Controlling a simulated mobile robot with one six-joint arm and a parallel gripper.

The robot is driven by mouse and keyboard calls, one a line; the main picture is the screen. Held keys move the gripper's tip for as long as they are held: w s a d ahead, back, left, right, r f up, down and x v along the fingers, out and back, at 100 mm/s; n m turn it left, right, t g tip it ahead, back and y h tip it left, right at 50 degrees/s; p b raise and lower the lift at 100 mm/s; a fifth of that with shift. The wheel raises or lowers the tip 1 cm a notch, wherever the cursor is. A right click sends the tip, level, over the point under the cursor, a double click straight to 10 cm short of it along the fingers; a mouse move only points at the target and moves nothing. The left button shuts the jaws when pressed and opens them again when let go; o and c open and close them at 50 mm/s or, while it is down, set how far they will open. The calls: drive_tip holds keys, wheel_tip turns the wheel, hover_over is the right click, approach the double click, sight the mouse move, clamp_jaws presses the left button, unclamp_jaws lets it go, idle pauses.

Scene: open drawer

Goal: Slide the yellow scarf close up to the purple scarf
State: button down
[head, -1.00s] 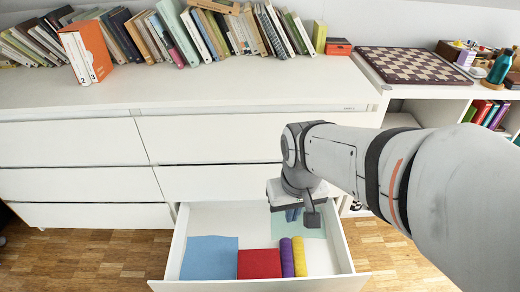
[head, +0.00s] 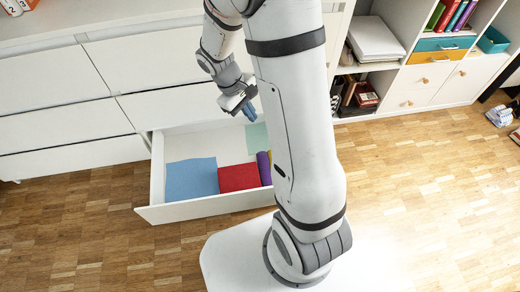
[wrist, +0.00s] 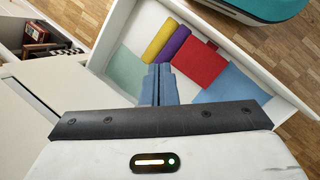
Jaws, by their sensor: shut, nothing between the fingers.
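The yellow scarf (wrist: 157,42) is a roll in the open drawer, seen in the wrist view. The purple scarf (wrist: 173,47), also a roll, lies alongside it, with little or no gap visible. In the head view the purple scarf (head: 264,169) shows beside my arm, which hides most of the yellow one. My gripper has blue fingers (wrist: 160,70), shut together and empty. In the head view my gripper (head: 249,113) is over the back part of the drawer, apart from both scarves.
A red cloth (wrist: 200,62) lies beside the purple scarf, then a blue cloth (wrist: 233,86). A pale green cloth (wrist: 125,72) lies flat on the yellow scarf's other side. The drawer's front wall (head: 208,206) and sides surround them.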

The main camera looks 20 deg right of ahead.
drive_tip(key=w+f+n+h, duration=0.2)
drive_tip(key=w+f+n, duration=0.2)
drive_tip(key=f, duration=1.1)
drive_tip(key=n+h+b, duration=0.1)
drive_tip(key=n+h, duration=0.2)
drive_tip(key=n, duration=0.2)
approach(268, 173)
drive_tip(key=shift+g, duration=0.4)
drive_tip(key=b+x, duration=0.1)
drive_tip(key=x, duration=0.1)
drive_tip(key=b+x, duration=0.1)
drive_tip(key=x, duration=0.2)
drive_tip(key=b+x, duration=0.1)
drive_tip(key=x, duration=0.1)
drive_tip(key=shift+d, duration=0.65)
drive_tip(key=shift+s+d+f+b, duration=0.15)
drive_tip(key=shift+d+f+b, duration=0.1)
drive_tip(key=shift+d+b, duration=0.15)
